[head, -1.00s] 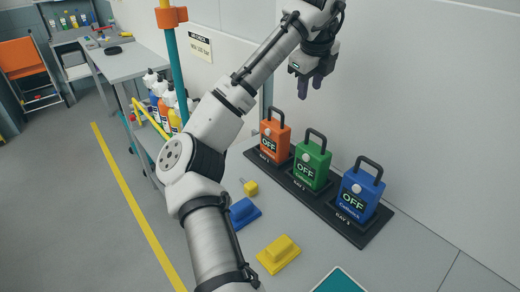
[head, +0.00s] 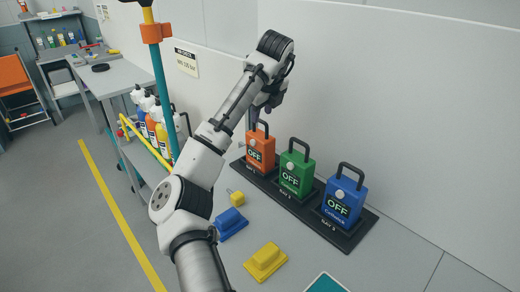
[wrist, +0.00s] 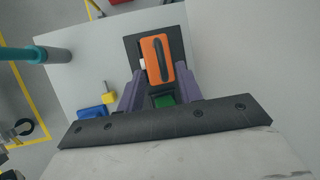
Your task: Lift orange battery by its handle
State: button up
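The orange battery (head: 262,153) stands upright at the left end of a black rack, with its dark handle (head: 262,127) on top and an OFF display on its front. In the wrist view the orange battery (wrist: 149,48) lies ahead of the fingertips, and its handle (wrist: 160,58) shows as a dark bar across its top. My gripper (head: 257,116) is just above the handle and partly hidden behind my wrist in the head view. In the wrist view my gripper (wrist: 159,73) is open, its purple fingers apart, with nothing held.
The green battery (head: 296,174) and blue battery (head: 343,200) stand to the right on the same rack (head: 347,239). A white wall (head: 400,110) rises close behind. A teal post (head: 164,90) and bottle cart are left. Yellow and blue blocks (head: 265,262) (head: 232,224) lie in front.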

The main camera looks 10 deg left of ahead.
aim_at(260, 120)
jog(key=shift+p+x, duration=0.95)
jog(key=shift+x, duration=1.75)
jog(key=shift+w, duration=0.15)
grip_shut()
jog(key=shift+r, duration=0.15)
